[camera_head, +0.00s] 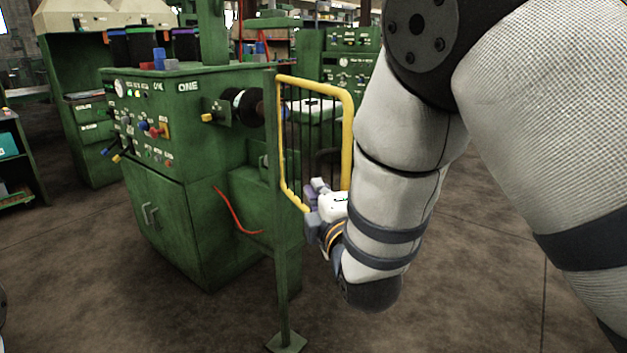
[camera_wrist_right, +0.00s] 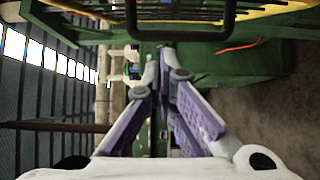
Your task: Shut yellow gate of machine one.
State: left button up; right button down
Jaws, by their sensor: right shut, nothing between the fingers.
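Machine one (camera_head: 225,85) is a green cabinet marked "ONE". Its yellow gate (camera_head: 348,115) has a yellow frame with dark vertical bars. It stands beside the green post (camera_head: 271,150), reaching right from it. A dark handle (camera_head: 325,160) sits low on the gate. My right gripper (camera_head: 317,188) is at the gate's lower part, just below the handle; contact cannot be told. In the wrist view its purple-padded fingers (camera_wrist_right: 165,55) are together and empty, the dark handle (camera_wrist_right: 180,36) crosses ahead of them, and the yellow frame (camera_wrist_right: 275,10) is above. My left gripper is not seen.
A black roller (camera_head: 243,106) sticks out of the machine towards the post. A red cable (camera_head: 238,212) hangs below it. The post's foot plate (camera_head: 286,342) is on the floor. Another green machine (camera_head: 345,65) stands behind.

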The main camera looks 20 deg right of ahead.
aim_at(333, 179)
jog(key=shift+w+d+f, duration=0.15)
jog(key=shift+w+d, duration=1.85)
jog(key=shift+w, duration=0.25)
